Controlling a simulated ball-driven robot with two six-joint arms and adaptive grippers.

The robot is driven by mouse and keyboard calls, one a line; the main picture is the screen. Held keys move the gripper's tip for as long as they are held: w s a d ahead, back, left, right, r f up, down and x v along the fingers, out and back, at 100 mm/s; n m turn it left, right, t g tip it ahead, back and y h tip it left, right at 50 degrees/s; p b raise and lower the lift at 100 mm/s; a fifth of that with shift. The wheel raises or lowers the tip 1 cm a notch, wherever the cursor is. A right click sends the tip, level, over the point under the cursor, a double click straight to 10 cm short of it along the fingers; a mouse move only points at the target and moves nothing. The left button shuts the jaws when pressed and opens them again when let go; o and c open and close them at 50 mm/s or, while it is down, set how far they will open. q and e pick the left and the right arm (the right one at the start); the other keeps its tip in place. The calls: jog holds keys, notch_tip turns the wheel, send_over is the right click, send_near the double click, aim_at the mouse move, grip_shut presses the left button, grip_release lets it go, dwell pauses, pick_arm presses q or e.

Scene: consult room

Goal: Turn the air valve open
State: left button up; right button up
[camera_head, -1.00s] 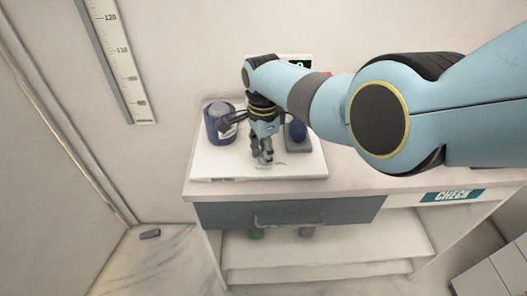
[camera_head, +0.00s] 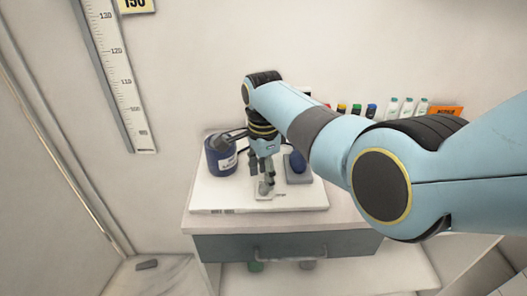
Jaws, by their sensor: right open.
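My right gripper (camera_head: 265,188) points down over a white board (camera_head: 215,197) on the cabinet top, its jaws open. Its fingertips are at or just above a small pale plate (camera_head: 280,194) near the board's front edge. A grey part shows between or beside the fingertips; I cannot tell whether it is the air valve or a finger. A blue rounded knob or bulb (camera_head: 297,162) sits on a grey base (camera_head: 299,178) to the right. My left gripper is not in view.
The cabinet (camera_head: 350,213) has a dark drawer front (camera_head: 225,248) with a handle. Several capped markers and white bottles (camera_head: 407,107) stand at the back right, partly behind my right arm. A height scale (camera_head: 115,70) is on the wall at left.

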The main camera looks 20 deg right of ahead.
notch_tip(320, 180, up, 8)
jog(key=shift+r, duration=0.25)
